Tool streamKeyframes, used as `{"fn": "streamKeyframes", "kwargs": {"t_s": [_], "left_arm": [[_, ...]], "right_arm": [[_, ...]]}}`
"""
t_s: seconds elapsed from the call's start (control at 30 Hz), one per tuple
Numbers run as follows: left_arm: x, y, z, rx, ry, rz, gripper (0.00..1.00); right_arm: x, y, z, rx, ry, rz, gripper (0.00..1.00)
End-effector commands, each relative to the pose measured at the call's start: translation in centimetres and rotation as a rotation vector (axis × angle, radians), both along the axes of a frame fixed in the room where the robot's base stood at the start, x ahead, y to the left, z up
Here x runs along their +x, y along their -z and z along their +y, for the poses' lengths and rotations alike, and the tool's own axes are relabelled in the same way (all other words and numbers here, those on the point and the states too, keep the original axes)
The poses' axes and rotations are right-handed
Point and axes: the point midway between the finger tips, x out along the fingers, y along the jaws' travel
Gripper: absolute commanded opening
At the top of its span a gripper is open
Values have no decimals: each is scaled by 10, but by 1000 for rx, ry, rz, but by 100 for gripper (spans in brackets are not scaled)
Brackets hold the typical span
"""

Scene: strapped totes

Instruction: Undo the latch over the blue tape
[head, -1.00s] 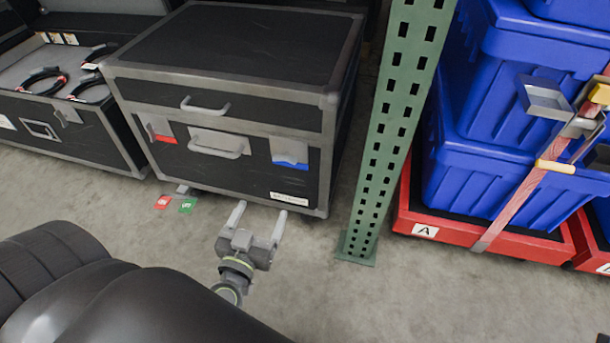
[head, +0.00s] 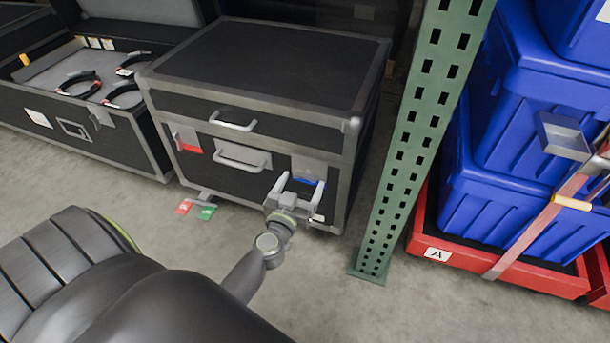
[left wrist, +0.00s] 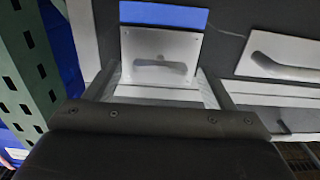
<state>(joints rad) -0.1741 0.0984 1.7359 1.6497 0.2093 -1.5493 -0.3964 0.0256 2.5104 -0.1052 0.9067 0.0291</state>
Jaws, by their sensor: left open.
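The black case (head: 265,60) has a grey metal latch (head: 307,164) at the right of its front, over a strip of blue tape (head: 309,182). In the left wrist view the latch plate (left wrist: 160,52) lies flat on the case, with the blue tape (left wrist: 163,15) at its upper edge in that picture. My left gripper (head: 301,181) is open right in front of this latch. In the left wrist view its fingers (left wrist: 160,76) stand on either side of the plate; I cannot tell whether they touch it. My right gripper is not in view.
A second latch over red tape (head: 190,145) and a handle (head: 240,158) are on the case's front. A green perforated post (head: 405,150) stands close on the right. Blue totes (head: 510,190) sit on a red base (head: 500,265). An open case (head: 60,130) stands left.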

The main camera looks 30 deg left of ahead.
Motion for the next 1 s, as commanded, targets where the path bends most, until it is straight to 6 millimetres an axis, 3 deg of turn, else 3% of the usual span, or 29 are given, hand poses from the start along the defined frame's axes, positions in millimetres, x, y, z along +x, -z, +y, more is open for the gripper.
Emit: {"fn": "streamKeyframes", "kwargs": {"t_s": [0.2,0.6,0.93,1.0], "left_arm": [[25,0,6,0,1,-1,76],[31,0,7,-1,0,0,76],[30,0,7,-1,0,0,33],[30,0,7,-1,0,0,32]], "right_arm": [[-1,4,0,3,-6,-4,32],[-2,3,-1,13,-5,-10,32],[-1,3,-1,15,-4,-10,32],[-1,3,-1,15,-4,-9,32]]}}
